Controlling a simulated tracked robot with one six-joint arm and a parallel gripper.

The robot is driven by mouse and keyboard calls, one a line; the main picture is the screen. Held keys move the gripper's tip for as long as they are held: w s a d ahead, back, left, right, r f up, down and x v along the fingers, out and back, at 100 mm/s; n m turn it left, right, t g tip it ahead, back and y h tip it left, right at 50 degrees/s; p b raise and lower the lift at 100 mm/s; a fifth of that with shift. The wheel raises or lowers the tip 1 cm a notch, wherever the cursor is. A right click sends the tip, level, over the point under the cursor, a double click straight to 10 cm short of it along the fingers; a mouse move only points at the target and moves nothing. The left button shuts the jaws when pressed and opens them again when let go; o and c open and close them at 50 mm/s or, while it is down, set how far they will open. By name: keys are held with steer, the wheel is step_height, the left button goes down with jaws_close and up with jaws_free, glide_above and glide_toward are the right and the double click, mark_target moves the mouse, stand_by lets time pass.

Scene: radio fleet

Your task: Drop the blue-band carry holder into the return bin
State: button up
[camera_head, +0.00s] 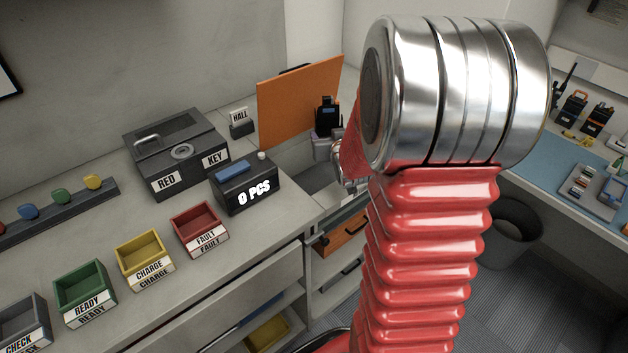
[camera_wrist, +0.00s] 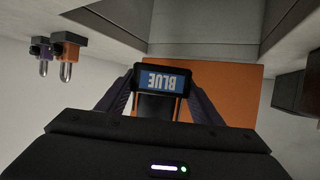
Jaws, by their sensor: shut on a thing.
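The blue-band carry holder (camera_head: 327,113) is a small black holder, upright above the gap at the right end of the counter. In the wrist view the holder (camera_wrist: 139,79) shows a blue label reading BLUE, upside down. My gripper (camera_wrist: 161,92) is shut on it, one finger on each side. In the head view my gripper (camera_head: 326,147) is partly hidden behind my red arm. No container in view is marked as the return bin. A dark round bin (camera_head: 517,226) stands on the floor under the right desk, partly covered by my arm.
An orange panel (camera_head: 290,105) stands just behind the holder. On the counter are a RED KEY box (camera_head: 150,158), a black box marked 0 PCS (camera_head: 232,198) and a red FAULT tray (camera_head: 192,232). An open orange-fronted drawer (camera_head: 343,236) is below.

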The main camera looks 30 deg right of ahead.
steer(key=shift+w, duration=0.15)
step_height(320, 180, down, 6)
stand_by(0.9)
steer(key=o, duration=1.2)
steer(key=shift+a, duration=0.1)
